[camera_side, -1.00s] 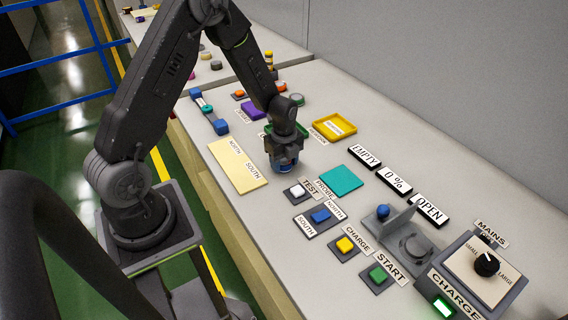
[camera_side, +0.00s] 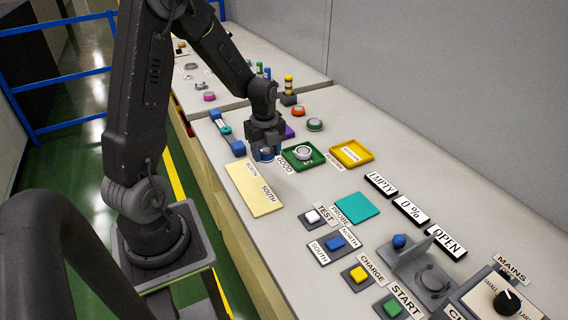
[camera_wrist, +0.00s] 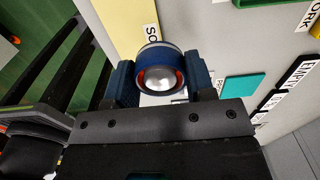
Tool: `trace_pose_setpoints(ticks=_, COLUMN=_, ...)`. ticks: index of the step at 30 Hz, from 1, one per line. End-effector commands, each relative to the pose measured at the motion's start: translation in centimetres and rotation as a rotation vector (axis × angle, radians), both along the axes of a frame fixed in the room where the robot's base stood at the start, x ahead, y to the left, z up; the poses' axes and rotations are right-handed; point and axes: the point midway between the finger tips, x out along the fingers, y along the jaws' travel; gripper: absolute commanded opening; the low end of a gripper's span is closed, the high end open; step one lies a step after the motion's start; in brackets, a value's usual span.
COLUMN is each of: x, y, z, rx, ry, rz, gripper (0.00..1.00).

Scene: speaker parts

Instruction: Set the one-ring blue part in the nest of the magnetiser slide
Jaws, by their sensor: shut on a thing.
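My gripper (camera_side: 265,140) is shut on a blue part (camera_side: 265,155) and holds it by the far end of the cream NORTH/SOUTH board. In the wrist view the blue part (camera_wrist: 158,58) sits between the two fingers of my gripper (camera_wrist: 160,78), with a silver dome, a reddish inner ring and a pale rim. Its ring count is not clear. The magnetiser slide (camera_side: 408,262) is at the lower right of the side view, with a blue knob (camera_side: 399,241). Its round grey nest (camera_side: 433,280) looks empty. My gripper is well apart from the slide.
The NORTH/SOUTH board (camera_side: 253,188) lies below my gripper. A green GOOD tray (camera_side: 303,164) holds a round part, beside a yellow tray (camera_side: 350,154). A teal pad (camera_side: 357,208), several buttons and label plates lie between the board and the slide. An upright grey plate (camera_side: 446,244) stands at the slide.

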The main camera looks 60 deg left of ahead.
Motion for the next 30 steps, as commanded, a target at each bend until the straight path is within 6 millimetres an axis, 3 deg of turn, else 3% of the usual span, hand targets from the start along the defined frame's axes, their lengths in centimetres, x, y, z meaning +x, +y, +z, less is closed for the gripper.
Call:
trace_pose_setpoints(ticks=7, x=-1.1, y=1.3, z=2.1, rx=0.003, ry=-0.004, rz=0.0, gripper=0.18)
trace_pose_setpoints(ticks=14, x=-1.1, y=1.4, z=6.4, rx=0.004, ry=-0.006, rz=-0.001, gripper=0.18)
trace_pose_setpoints(ticks=23, x=5.0, y=-2.0, z=6.6, rx=0.0, ry=-0.002, rz=-0.008, gripper=0.18)
trace_pose_setpoints(ticks=26, x=7.5, y=-4.1, z=6.8, rx=0.0, ry=-0.001, rz=-0.01, gripper=0.18)
trace_pose_setpoints(ticks=30, x=11.6, y=-8.5, z=7.0, rx=0.0, ry=-0.001, rz=-0.013, gripper=0.18)
